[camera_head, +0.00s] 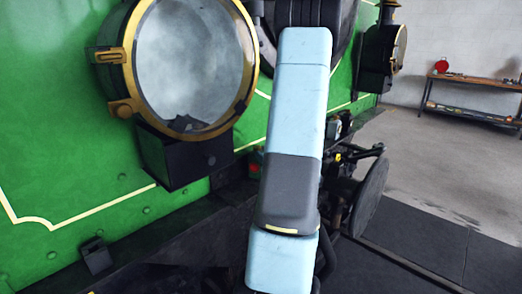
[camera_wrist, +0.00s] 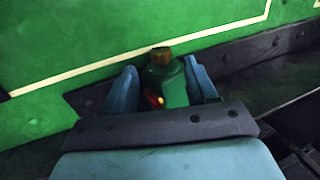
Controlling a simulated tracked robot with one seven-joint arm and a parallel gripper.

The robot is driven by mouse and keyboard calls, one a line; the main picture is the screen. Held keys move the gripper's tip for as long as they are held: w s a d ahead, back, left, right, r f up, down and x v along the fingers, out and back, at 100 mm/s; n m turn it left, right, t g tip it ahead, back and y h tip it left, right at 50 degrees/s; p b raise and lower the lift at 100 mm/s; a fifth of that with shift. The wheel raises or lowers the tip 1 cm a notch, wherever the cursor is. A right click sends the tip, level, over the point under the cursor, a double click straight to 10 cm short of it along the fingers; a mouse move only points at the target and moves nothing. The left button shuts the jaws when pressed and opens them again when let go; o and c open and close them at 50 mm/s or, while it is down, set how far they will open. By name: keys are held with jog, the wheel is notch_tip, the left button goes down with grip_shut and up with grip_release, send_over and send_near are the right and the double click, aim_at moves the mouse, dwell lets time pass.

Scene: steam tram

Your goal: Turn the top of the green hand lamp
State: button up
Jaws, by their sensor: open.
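The green hand lamp (camera_wrist: 174,88) stands in the wrist view against the tram's green side, on a dark ledge. It has a brass-coloured top (camera_wrist: 161,56) and a small red and orange glow low on its left. My gripper (camera_wrist: 161,66) is open, with one pale blue finger on each side of the lamp. A gap shows at the left finger; the right finger looks very close to the lamp, and I cannot tell if it touches. The lamp's lower part is hidden behind my gripper's dark palm. In the head view my arm hides the gripper.
The tram's green panel (camera_wrist: 60,55) rises close behind the lamp. The dark ledge (camera_wrist: 245,85) runs off to the right. In the head view a large brass-rimmed headlamp (camera_head: 190,65) juts out left of my arm. A workbench (camera_head: 470,98) stands far right, beyond open floor.

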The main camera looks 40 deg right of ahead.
jog(key=shift+v, duration=2.7)
